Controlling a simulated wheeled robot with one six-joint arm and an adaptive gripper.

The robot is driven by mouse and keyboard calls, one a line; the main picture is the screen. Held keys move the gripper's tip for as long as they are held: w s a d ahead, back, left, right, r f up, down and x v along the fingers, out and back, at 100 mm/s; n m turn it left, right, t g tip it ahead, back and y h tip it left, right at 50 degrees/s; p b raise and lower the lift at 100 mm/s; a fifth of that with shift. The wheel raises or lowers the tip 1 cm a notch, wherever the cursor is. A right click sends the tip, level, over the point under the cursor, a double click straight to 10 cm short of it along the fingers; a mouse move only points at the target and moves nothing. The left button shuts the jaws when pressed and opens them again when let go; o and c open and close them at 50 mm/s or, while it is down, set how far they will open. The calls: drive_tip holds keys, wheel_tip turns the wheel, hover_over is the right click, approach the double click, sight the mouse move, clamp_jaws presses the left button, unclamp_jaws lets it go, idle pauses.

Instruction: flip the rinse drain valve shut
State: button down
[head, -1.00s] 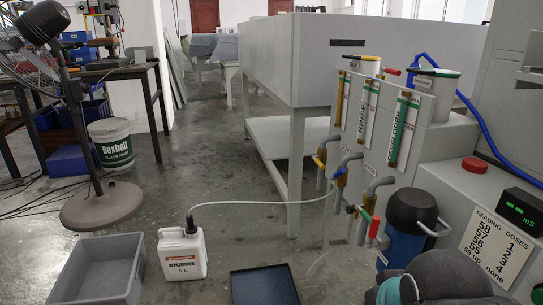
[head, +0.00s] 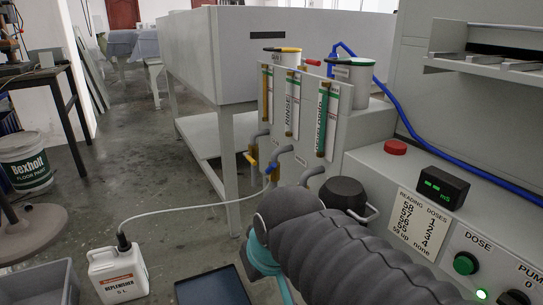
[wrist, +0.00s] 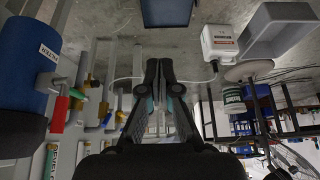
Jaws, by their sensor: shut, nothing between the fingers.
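The RINSE label (head: 289,112) is on the middle sight tube of the grey panel (head: 275,90). Below it is a valve with a blue lever (head: 270,168), on a grey pipe; it also shows in the wrist view (wrist: 103,110). A yellow lever (head: 250,158) is just left of it. I cannot tell whether the blue lever stands open or shut. In the wrist view my gripper (wrist: 164,78) is shut and empty, apart from the valves, which lie to its left. In the head view my arm hides the fingers and the green and red levers.
The wrist view shows a green lever (wrist: 78,93), a red handle (wrist: 57,114) and the blue filter (wrist: 28,60). A white hose runs from near the blue valve to the replenisher jug (head: 118,275). A dark tray (head: 212,288) lies on the floor.

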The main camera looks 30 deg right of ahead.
drive_tip(key=w+d+r+p, duration=0.2)
drive_tip(key=w+d+r, duration=0.2)
drive_tip(key=w+r, duration=0.4)
wheel_tip(320, 180, up, 3)
drive_tip(key=m+p, duration=0.1)
drive_tip(key=p, duration=0.3)
hover_over(269, 170)
drive_tip(key=s+d, duration=0.2)
drive_tip(key=s, duration=0.2)
drive_tip(key=shift+s+r+y, duration=0.1)
drive_tip(key=shift+s+y, duration=0.05)
drive_tip(key=shift+y, duration=0.25)
drive_tip(key=b+x, duration=0.1)
drive_tip(key=x, duration=0.9)
